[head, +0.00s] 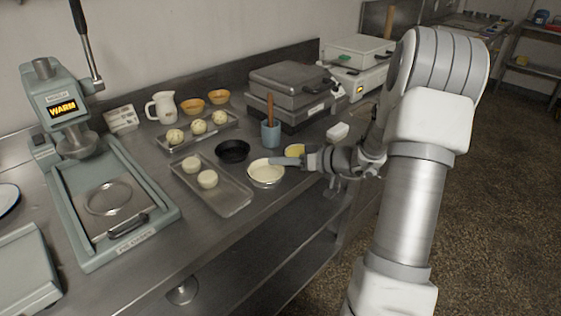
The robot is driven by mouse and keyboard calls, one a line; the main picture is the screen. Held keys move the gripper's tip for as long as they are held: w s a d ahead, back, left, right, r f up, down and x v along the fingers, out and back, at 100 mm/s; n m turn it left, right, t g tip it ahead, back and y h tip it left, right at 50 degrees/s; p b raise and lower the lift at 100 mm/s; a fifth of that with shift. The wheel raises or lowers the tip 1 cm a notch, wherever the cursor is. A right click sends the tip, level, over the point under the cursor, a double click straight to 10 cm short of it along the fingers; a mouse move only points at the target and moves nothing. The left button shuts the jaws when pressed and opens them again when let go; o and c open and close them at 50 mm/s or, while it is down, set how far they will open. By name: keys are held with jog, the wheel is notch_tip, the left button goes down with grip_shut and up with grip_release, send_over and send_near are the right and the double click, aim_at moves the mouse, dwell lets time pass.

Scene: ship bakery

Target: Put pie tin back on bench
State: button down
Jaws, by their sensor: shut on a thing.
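A round pie tin (266,180) with a pale, cream-coloured inside is in the middle of the head view, near the front edge of the steel bench (178,222). My gripper (281,161) reaches in from the right and is shut on the tin's far right rim. The tin looks about level. I cannot tell whether its base touches the bench or hangs just above it. A dark, empty tin (233,151) sits on the bench behind and left of it.
A tray (228,200) with two dough pieces lies close left of the tin. A blue pot (271,134) with a wooden handle and a yellow round item (295,150) stand close behind. A press (130,243) fills the left. Bare bench lies between press and tray.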

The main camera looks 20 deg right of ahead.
jog(key=shift+f, duration=0.1)
jog(key=c, duration=1.3)
grip_release()
jog(key=shift+r, duration=0.35)
jog(key=v, duration=1.2)
jog(key=shift+p, duration=0.35)
jog(key=shift+a+f, duration=0.1)
